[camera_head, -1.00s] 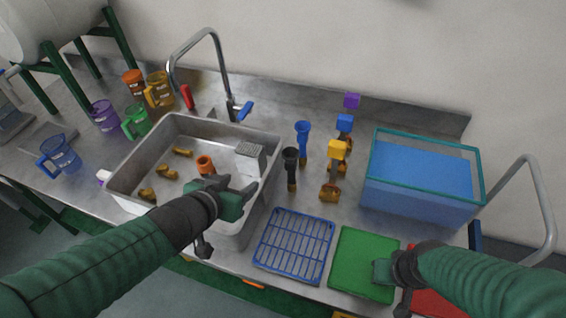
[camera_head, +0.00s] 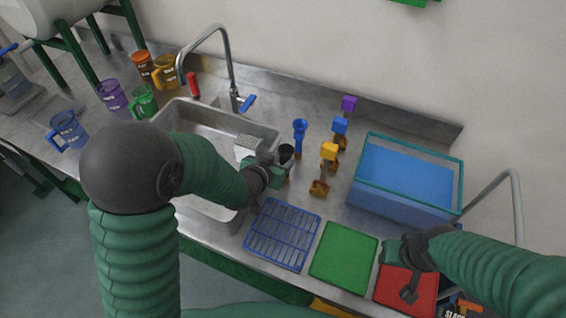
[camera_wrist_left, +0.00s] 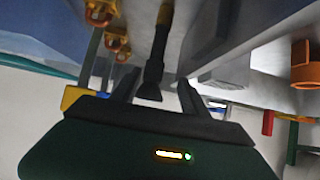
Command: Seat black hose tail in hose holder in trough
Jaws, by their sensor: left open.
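The black hose tail (camera_head: 286,153) stands upright on the counter right of the steel sink (camera_head: 268,132), its flared dark end on top. My left gripper (camera_head: 277,172) is beside it, and partly hides it. In the left wrist view, the black piece (camera_wrist_left: 154,72) lies between the two spread fingers of my left gripper (camera_wrist_left: 155,90), which is open; contact is not clear. A blue-filled trough (camera_head: 405,205) with a teal rim stands at the right. I cannot make out a hose holder in it. My right gripper (camera_head: 409,292) hangs over the red board; its jaw state is unclear.
A blue funnel piece (camera_head: 299,135) and yellow, blue and purple-topped pieces (camera_head: 329,152) stand close behind and right. A blue rack (camera_head: 282,233), green board (camera_head: 343,258) and red board (camera_head: 395,292) lie along the front. A faucet (camera_head: 232,70) rises behind the sink.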

